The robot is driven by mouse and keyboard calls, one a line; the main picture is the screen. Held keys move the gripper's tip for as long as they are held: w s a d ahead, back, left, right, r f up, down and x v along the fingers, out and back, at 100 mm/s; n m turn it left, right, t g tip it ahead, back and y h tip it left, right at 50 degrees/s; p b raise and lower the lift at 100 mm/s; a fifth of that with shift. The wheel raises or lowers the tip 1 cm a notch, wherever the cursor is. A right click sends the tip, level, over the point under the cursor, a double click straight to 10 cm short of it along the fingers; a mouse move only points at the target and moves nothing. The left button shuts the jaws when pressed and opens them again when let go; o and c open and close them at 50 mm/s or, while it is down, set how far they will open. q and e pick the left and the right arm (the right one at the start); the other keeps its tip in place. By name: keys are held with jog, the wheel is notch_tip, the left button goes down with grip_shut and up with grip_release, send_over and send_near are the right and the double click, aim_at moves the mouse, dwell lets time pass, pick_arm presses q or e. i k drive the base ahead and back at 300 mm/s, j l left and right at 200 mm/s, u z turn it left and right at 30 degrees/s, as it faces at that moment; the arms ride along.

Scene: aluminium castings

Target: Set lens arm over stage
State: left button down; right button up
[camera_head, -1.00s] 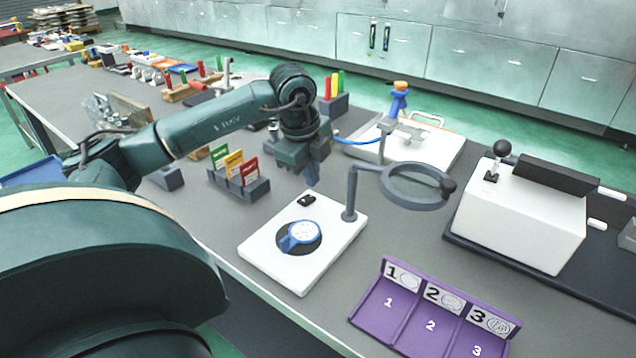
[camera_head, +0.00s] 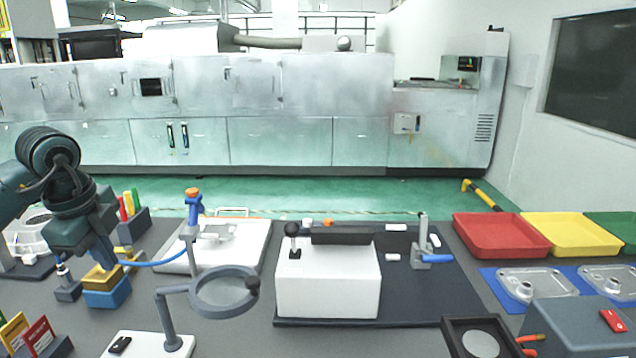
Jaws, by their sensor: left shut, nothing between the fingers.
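The lens arm (camera_head: 176,290) is a grey post with a short link to a round lens ring (camera_head: 224,291). A dark knob sits on the ring's right side. The post stands on a white base plate (camera_head: 148,344) cut off by the bottom edge. The ring reaches out to the right, beyond the plate. The stage is out of frame below. My left gripper (camera_head: 107,262) is shut and empty at the left, pointing down, left of and apart from the lens arm. A yellow and blue block shows just below its fingers. My right gripper is not in view.
A white box with a black lever (camera_head: 330,283) stands on a dark mat right of the ring. A white board with a blue-handled fixture (camera_head: 193,220) lies behind. Red (camera_head: 500,236) and yellow trays (camera_head: 571,235) stand at right. Card holders are at lower left.

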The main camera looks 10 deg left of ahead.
aim_at(252, 280)
jog(key=k, duration=1.5)
